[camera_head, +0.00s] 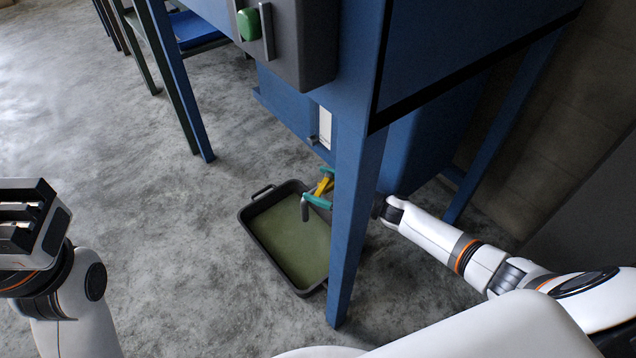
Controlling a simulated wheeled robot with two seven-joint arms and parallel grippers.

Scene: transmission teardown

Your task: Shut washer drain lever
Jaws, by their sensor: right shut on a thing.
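The washer (285,100) is a blue cabinet on legs. Its drain lever (323,187) is yellow and sits low under the cabinet, beside a grey drain spout (305,208). My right gripper (322,188) has teal fingertips on either side of the lever and is shut on it. The rest of that gripper is hidden behind the blue front leg, with my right arm coming in from the right behind it. My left gripper (22,222) is at the left edge, away from the washer; its finger gap is unclear.
A dark tray (247,226) with greenish liquid stands on the floor below the spout. The washer's blue front leg (352,225) stands between my view and my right gripper. A grey box with a green button (249,24) is above.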

